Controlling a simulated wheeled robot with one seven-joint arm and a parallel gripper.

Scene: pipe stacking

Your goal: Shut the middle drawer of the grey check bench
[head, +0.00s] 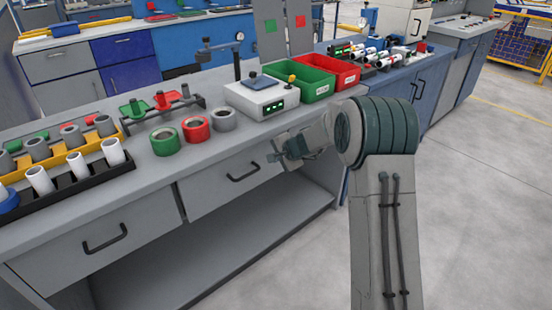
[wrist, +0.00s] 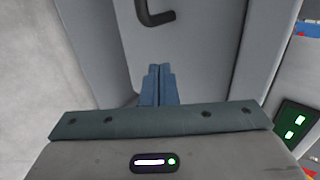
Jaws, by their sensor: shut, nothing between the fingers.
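The grey check bench (head: 262,129) runs across the head view, with drawer fronts below its top. The drawer front in the middle of the picture (head: 215,190), seemingly the middle drawer, has a dark handle (head: 243,173). I cannot tell for sure whether it stands out from the bench. My gripper (head: 274,157) is at the right part of this front, right of the handle. In the wrist view its blue fingers (wrist: 158,84) are together and empty, pointing at a grey panel (wrist: 200,50) with a dark handle (wrist: 155,16) beyond them. Contact is unclear.
Another drawer with a dark handle (head: 105,240) is at the left. The bench top carries pipe racks (head: 75,190), coloured rings (head: 196,129), a white device (head: 262,100) and green and red bins (head: 312,84). A lower shelf (head: 240,240) lies beneath. Floor (head: 480,190) at right is clear.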

